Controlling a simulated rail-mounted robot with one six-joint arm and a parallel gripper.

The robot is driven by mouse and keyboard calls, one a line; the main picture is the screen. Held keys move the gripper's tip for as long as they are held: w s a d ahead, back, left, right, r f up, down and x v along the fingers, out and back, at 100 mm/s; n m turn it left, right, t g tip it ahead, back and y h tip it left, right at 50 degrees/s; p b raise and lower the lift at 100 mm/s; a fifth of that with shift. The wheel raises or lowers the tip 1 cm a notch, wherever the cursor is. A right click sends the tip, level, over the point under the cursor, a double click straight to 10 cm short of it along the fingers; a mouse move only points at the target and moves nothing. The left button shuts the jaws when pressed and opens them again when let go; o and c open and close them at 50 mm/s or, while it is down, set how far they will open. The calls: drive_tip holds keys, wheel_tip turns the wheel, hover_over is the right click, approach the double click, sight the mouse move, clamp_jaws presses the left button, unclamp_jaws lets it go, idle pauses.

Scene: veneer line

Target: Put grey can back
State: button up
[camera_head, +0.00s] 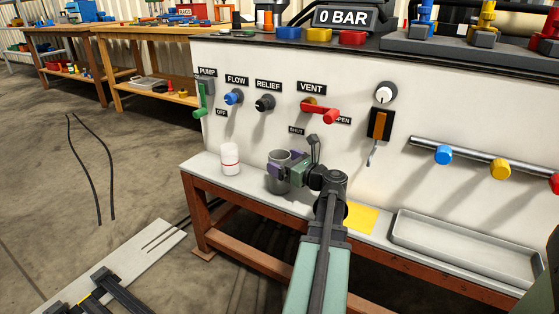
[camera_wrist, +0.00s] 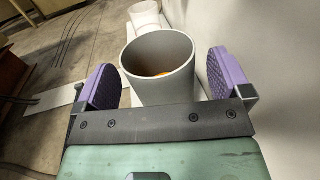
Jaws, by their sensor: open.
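The grey can (camera_head: 279,182) stands upright on the narrow bench shelf (camera_head: 207,165) against the white panel. My gripper (camera_head: 286,166) is at the can, with its purple fingers on either side of it. In the wrist view the grey can (camera_wrist: 160,88) is between the two open fingers, with a gap on each side. Something orange (camera_wrist: 163,75) shows inside the can. The can's lower part is hidden by my gripper in the wrist view.
A white container with a red band (camera_head: 230,159) stands left of the can. A yellow square (camera_head: 361,219) and a long grey tray (camera_head: 462,249) lie to the right on the shelf. The panel behind carries knobs, a red vent lever (camera_head: 320,111) and a hanging hook (camera_head: 371,155).

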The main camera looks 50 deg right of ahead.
drive_tip(key=s+a, duration=0.1)
drive_tip(key=s, duration=0.8)
drive_tip(key=shift+s, duration=0.4)
